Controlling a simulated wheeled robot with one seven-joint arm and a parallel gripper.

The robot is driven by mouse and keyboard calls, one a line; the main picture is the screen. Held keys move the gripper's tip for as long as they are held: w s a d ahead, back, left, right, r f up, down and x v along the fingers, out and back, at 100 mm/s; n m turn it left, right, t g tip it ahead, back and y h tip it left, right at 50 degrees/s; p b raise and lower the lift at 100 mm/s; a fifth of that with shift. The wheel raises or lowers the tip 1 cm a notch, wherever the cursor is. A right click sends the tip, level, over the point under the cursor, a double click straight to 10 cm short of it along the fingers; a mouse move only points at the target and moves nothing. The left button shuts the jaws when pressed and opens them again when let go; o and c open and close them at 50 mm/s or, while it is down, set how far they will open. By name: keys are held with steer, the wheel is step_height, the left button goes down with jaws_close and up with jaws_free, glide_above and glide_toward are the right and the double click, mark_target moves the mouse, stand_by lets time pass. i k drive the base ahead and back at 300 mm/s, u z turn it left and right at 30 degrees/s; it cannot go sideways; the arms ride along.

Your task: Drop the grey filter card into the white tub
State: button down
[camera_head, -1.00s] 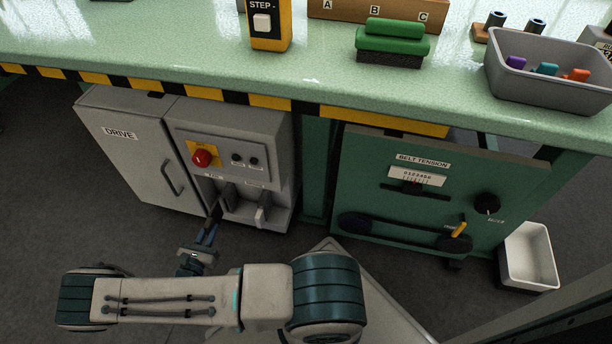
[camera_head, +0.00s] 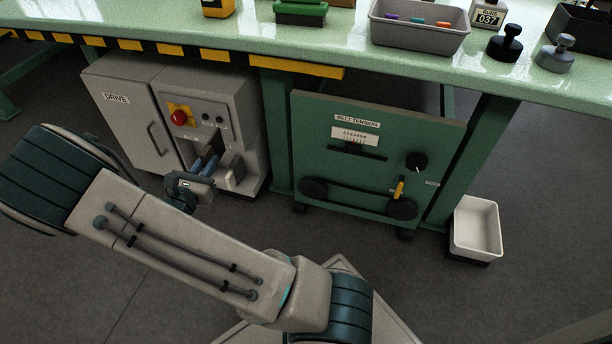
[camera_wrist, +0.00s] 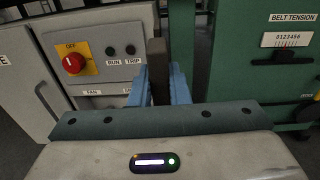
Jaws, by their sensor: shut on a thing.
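My gripper (camera_head: 206,164) is in front of the grey DRIVE cabinet (camera_head: 130,125). In the wrist view its blue fingers (camera_wrist: 158,85) are shut on a dark grey, narrow piece, the filter card (camera_wrist: 156,62), seen nearly edge-on. The card sticks out past the fingertips and overlaps the cabinet's front edge in that view. In the head view the card (camera_head: 212,146) is small and dark against the cabinet's lower recess; I cannot tell its exact gap from the cabinet. The white tub (camera_head: 478,230) is on a dark base at the right, beyond the green panel, and looks empty.
The green BELT TENSION panel (camera_head: 370,150), with a belt, knob (camera_head: 416,161) and yellow handle (camera_head: 399,189), stands between cabinet and tub. A table leg (camera_head: 478,150) is just left of the tub. The bench top (camera_head: 345,50) overhangs. Grey floor in front is open.

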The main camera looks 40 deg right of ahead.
mark_target(476, 235)
steer(key=k, duration=0.4)
steer(key=u, duration=1.2)
steer(key=i, duration=1.35)
steer(key=z, duration=4.5)
